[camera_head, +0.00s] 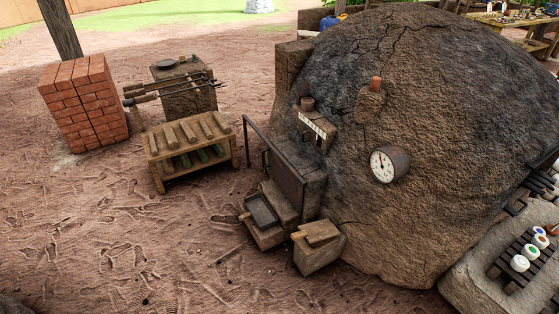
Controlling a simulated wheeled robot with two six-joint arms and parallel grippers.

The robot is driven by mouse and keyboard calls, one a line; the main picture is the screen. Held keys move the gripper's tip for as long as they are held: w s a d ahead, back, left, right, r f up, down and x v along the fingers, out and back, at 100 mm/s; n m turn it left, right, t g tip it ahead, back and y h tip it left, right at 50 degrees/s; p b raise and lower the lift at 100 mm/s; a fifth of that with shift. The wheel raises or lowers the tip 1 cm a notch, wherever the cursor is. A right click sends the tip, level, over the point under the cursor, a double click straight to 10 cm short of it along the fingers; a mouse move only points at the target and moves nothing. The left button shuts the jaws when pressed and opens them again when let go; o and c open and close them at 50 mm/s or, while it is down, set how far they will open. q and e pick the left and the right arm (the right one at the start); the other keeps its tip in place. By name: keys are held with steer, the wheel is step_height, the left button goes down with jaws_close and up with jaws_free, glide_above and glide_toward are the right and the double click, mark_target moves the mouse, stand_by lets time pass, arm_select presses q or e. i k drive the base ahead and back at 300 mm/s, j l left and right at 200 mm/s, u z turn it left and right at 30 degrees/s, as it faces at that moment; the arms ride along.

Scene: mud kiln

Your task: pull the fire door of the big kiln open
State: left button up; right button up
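The big kiln (450,110) is a large brown mud dome with dark soot and cracks, filling the right half of the view. Its fire door (287,182) is a dark upright panel low on the kiln's left side, set against a mud-brick frame. It looks shut, seen at a steep angle. A thin dark bent bar (256,138) stands out to the left of the door; how it joins the door is not clear. Neither of my grippers is in view.
Below the door sit a tray-topped block (262,210) and a box with a wooden lid (318,240). A log rack (190,150), brick stack (85,105) and tool stand (185,95) stand left. A gauge (389,164) is on the kiln. Front-left ground is clear.

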mark_target(290, 186)
steer(key=i+j+z, duration=0.25)
steer(key=z, duration=0.2)
steer(key=i+j+z, duration=0.3)
steer(key=z, duration=0.2)
steer(key=j, duration=0.1)
